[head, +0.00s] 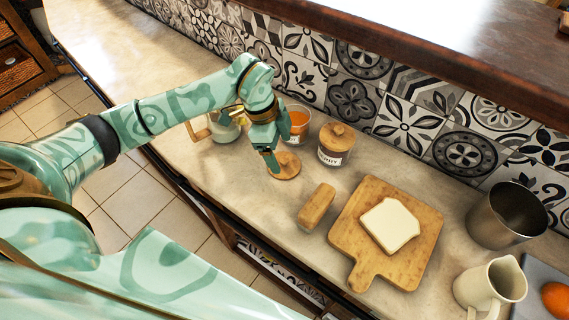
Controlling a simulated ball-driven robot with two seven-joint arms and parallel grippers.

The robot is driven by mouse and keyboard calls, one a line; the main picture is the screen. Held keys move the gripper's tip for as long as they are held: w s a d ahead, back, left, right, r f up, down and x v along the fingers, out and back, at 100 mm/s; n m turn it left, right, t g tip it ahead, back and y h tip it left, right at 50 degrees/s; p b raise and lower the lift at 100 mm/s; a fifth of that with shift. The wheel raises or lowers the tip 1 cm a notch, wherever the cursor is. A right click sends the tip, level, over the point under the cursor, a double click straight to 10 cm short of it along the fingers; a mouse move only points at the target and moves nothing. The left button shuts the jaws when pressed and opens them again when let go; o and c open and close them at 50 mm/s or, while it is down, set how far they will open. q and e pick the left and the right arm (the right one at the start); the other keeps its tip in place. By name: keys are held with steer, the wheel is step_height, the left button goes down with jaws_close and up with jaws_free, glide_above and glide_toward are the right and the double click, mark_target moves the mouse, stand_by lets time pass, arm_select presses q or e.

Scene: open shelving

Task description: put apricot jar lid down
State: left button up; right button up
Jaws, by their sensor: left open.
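The apricot jar lid (284,167), a round wooden disc, lies on the counter in front of the jars. My left gripper (271,160) is open just above the lid's left side, with its fingers pointing down; I cannot tell whether a finger touches it. An open jar with orange content (298,118), which looks like the apricot jar, stands behind the lid and is partly hidden by my gripper. My right gripper is not in view.
A small wooden block (316,204) and a cutting board (345,253) with bread (389,225) lie nearer. A glass vessel (224,127) is left. A metal pot (504,214) and cream pitcher (490,284) are right.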

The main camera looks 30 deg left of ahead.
mark_target(282, 159)
arm_select(q)
steer(key=x, duration=0.3)
steer(key=shift+f+b, duration=0.4)
steer(key=shift+s+r, duration=0.1)
steer(key=c, duration=0.7)
steer(key=shift+o, duration=0.2)
steer(key=shift+r, duration=0.1)
